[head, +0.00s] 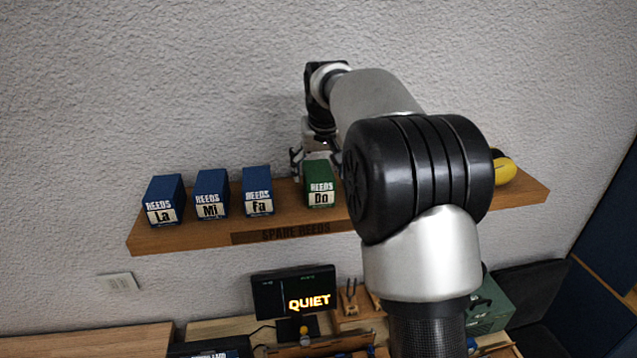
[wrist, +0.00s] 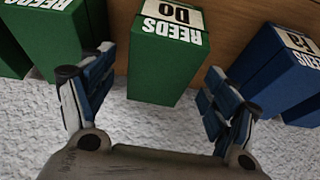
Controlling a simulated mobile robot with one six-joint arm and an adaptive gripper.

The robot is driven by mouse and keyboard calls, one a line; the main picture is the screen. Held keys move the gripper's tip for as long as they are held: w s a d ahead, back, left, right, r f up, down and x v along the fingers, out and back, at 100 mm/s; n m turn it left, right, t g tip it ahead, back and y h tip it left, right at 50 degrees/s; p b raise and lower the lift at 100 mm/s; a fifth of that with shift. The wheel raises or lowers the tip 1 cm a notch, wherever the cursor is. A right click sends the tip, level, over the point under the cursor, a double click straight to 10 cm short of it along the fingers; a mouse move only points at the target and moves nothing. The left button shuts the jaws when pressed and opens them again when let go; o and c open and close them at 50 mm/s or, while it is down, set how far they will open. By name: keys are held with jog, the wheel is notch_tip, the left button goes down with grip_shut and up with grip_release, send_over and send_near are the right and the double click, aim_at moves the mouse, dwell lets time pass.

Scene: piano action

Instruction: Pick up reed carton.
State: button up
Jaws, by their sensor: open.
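A green reed carton marked "Do" (head: 320,186) stands on the wooden shelf, right of the blue cartons. In the wrist view the same green carton (wrist: 165,60) lies ahead of and between my fingertips, with a gap on each side. My gripper (wrist: 156,80) is open and empty. In the head view my gripper (head: 312,160) is just behind and above the green carton, partly hidden by my arm. Blue cartons marked "La" (head: 164,201), "Mi" (head: 211,195) and "Fa" (head: 257,191) stand to its left.
The shelf (head: 190,236) is fixed along the textured wall. In the wrist view a blue carton (wrist: 272,70) is near my right finger and another green carton (wrist: 68,45) near my left. A yellow object (head: 503,171) sits at the shelf's right. A "QUIET" display (head: 294,293) stands below.

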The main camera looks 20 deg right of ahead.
aim_at(319, 172)
jog(key=x, duration=0.4)
jog(key=shift+f+p, duration=0.35)
jog(key=shift+f, duration=0.05)
jog(key=shift+s, duration=0.1)
jog(key=shift+c, duration=0.6)
jog(key=c, duration=1.2)
jog(key=shift+r, duration=0.1)
jog(key=shift+c, duration=0.4)
jog(key=shift+r, duration=0.1)
